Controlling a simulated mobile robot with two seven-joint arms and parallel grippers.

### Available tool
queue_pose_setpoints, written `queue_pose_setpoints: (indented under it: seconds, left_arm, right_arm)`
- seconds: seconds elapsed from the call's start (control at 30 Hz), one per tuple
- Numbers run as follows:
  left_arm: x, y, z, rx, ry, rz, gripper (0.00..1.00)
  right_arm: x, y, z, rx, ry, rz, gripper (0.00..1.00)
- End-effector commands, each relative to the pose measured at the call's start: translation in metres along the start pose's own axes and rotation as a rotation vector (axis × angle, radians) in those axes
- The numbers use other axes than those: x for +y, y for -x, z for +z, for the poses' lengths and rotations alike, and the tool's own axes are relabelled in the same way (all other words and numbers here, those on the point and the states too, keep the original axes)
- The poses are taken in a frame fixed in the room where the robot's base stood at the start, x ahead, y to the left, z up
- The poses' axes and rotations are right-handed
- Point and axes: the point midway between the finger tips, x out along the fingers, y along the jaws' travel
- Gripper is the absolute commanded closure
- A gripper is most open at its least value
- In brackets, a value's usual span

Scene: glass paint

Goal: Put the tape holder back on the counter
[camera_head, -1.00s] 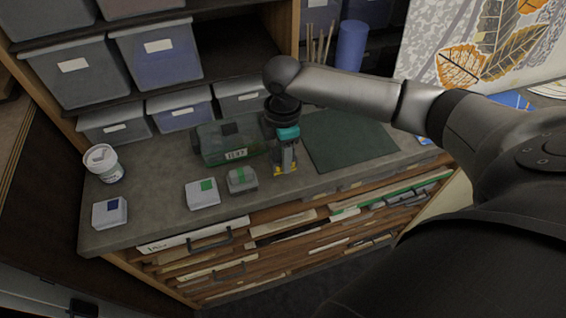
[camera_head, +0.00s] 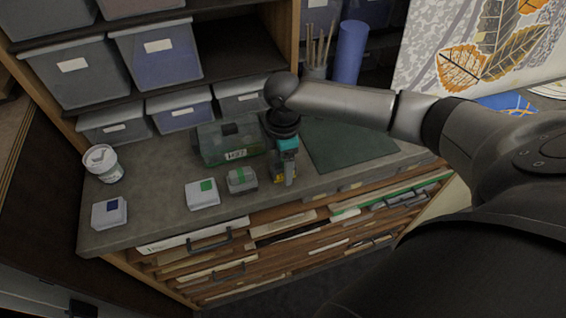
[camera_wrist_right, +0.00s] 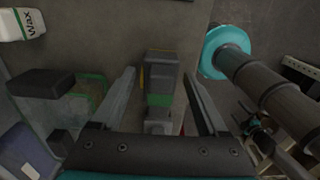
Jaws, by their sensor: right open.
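The thing I take to be the tape holder is a small dark grey piece with yellow edges and a green band (camera_wrist_right: 160,80), between my right fingers in the right wrist view. In the head view only a yellow part (camera_head: 278,178) shows near the counter's front edge, the rest hidden by my gripper. My right gripper (camera_head: 288,181) points down there; in the right wrist view (camera_wrist_right: 160,88) it is open, one finger on each side of the piece. I cannot tell whether the fingers touch it. The grey counter (camera_head: 150,205) is beneath. My left gripper does not show clearly.
A green see-through case (camera_head: 222,148), a grey box with a green label (camera_head: 242,181), white boxes (camera_head: 202,195) and a white jar (camera_head: 103,164) stand left of my gripper. A dark green mat (camera_head: 350,146) lies to the right. Bare counter lies between the jar and the case.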

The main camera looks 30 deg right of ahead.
Motion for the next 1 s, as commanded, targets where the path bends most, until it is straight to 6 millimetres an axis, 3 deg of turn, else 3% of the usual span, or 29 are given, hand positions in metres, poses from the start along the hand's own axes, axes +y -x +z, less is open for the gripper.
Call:
queue_pose_setpoints:
  seconds: [0.17, 0.6, 0.8, 1.0]
  left_arm:
    - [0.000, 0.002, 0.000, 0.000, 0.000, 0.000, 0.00]
    - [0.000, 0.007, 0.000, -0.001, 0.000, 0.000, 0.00]
    - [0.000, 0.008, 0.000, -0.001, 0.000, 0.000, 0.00]
    - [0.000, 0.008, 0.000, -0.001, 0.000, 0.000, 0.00]
  right_arm:
    - [0.002, 0.018, 0.000, 0.001, 0.000, 0.004, 0.23]
    - [0.001, 0.105, 0.000, 0.001, -0.001, 0.004, 0.23]
    - [0.001, 0.119, 0.000, 0.000, -0.001, 0.001, 0.23]
    - [0.001, 0.120, 0.000, 0.000, -0.001, 0.000, 0.23]
